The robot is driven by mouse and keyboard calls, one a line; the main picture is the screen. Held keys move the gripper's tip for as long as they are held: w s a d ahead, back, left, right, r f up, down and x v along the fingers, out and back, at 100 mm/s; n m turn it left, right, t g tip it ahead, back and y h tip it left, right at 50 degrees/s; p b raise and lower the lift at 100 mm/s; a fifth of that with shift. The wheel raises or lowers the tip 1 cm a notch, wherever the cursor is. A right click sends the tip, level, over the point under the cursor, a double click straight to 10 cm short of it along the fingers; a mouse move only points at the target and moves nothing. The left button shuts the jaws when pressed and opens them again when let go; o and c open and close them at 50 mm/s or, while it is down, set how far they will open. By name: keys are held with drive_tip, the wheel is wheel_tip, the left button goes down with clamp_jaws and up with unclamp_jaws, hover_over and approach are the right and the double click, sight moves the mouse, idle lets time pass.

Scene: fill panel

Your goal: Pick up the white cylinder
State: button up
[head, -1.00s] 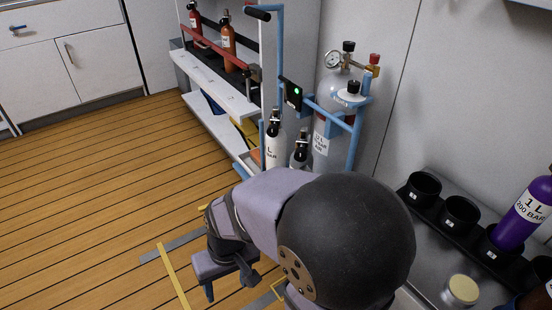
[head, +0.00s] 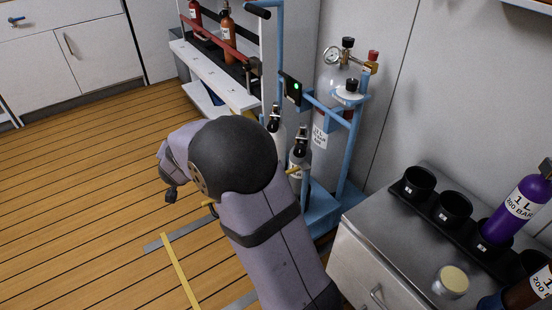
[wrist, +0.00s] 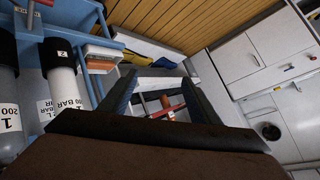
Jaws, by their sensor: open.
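The white cylinder (head: 280,140) with a black valve stands in the blue trolley, partly hidden behind my arm in the head view.
A white rack (head: 208,68) with red and orange cylinders stands behind. A steel-topped cabinet (head: 375,215) with black cups and a purple cylinder (head: 520,208) is at right. The wooden floor at left is clear.

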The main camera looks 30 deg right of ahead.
drive_tip(key=s+d+r+h+p, duration=0.1)
drive_tip(key=d+r+h, duration=0.15)
drive_tip(key=d, duration=0.55)
drive_tip(key=d+r+h+p, duration=0.1)
drive_tip(key=d+h+p, duration=0.15)
drive_tip(key=d, duration=0.55)
drive_tip(key=s+d+f+g+h+p, duration=0.2)
drive_tip(key=s+d+f+g, duration=0.1)
drive_tip(key=s+d+f, duration=0.25)
drive_tip(key=b+x, duration=0.3)
drive_tip(key=x, duration=0.4)
drive_tip(key=shift+d, duration=0.3)
drive_tip(key=shift+r, duration=0.15)
clamp_jaws()
drive_tip(key=shift+w+d+r, duration=0.1)
drive_tip(key=shift+w+r, duration=0.1)
drive_tip(key=shift+r, duration=0.2)
